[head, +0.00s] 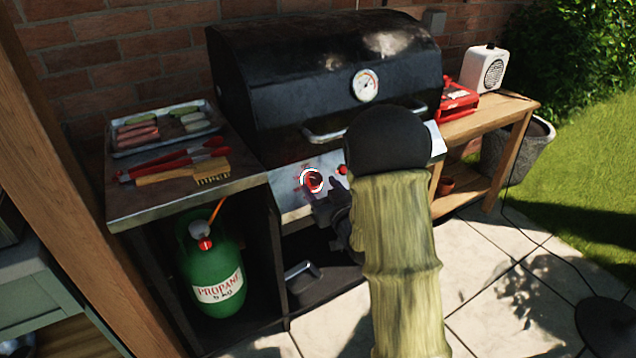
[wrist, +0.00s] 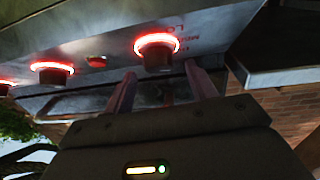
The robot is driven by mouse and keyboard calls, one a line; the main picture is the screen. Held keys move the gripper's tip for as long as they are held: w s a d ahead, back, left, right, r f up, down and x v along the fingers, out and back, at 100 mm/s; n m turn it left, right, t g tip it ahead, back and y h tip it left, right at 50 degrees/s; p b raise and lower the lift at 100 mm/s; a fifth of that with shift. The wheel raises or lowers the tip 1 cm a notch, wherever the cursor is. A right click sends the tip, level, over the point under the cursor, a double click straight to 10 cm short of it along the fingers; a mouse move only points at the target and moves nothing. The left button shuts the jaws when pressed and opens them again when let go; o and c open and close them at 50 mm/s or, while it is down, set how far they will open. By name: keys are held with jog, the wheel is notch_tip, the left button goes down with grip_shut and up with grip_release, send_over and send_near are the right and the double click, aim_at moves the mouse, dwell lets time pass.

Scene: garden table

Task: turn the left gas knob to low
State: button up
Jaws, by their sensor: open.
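The left gas knob (head: 311,181) is on the sloped front panel of the black grill (head: 290,75), with a lit ring around it. In the wrist view, which looks inverted, the knob (wrist: 157,55) is dark with a glowing red ring and red lettering beside it. My gripper (head: 322,200) is just below and right of the knob in the head view. In the wrist view my gripper (wrist: 161,84) is open, with one finger on each side below the knob. I see nothing between the fingers; contact with the knob cannot be told.
Another ringed knob (wrist: 52,72) and a red button (wrist: 97,62) share the panel. The left side shelf (head: 130,205) holds a food tray (head: 122,151), red tongs (head: 170,160) and a brush (head: 180,175). A green propane tank (head: 212,262) stands below. My arm hides the panel's right part.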

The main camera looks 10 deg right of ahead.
jog(key=shift+x, duration=1)
jog(key=c, duration=1)
